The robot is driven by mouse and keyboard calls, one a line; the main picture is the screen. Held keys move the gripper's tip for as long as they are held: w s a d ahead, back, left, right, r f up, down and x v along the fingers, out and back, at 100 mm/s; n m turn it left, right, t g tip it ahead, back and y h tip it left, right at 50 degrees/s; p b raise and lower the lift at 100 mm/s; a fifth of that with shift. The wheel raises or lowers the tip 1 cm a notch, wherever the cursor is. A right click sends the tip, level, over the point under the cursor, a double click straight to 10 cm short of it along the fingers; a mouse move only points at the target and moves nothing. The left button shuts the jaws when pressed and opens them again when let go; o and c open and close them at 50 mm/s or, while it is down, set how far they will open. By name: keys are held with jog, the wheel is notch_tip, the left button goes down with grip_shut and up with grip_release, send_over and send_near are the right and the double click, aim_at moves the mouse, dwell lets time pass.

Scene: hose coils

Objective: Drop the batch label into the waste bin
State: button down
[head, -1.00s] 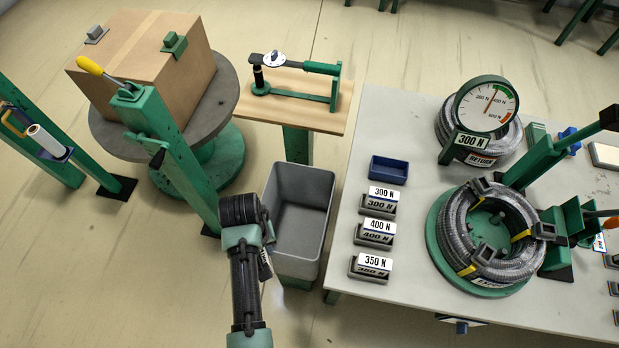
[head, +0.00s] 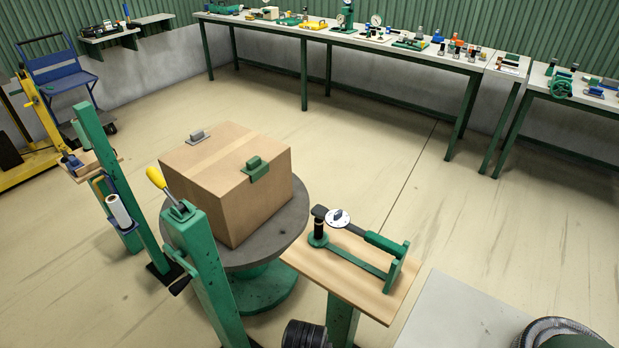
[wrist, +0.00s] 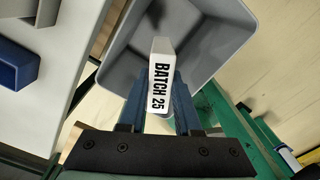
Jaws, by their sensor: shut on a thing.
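How high the label is above the bin floor I cannot tell. In the head view now, the bin, the label and my gripper's fingers are out of sight; only a dark part of my arm shows at the bottom edge.
In the head view, a cardboard box (head: 225,180) sits on a round turntable (head: 290,220) by a green post (head: 205,275). A wooden stand (head: 360,270) holds a green lever tool. A white table (head: 465,315) is at lower right. Open floor lies beyond.

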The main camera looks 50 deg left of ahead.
notch_tip(320, 180, down, 4)
jog(key=b, duration=0.4)
jog(key=shift+f, duration=0.25)
jog(key=shift+r, duration=0.1)
jog(key=c, duration=0.5)
grip_release()
notch_tip(320, 180, up, 13)
jog(key=shift+p, duration=0.35)
jog(key=shift+w, duration=0.1)
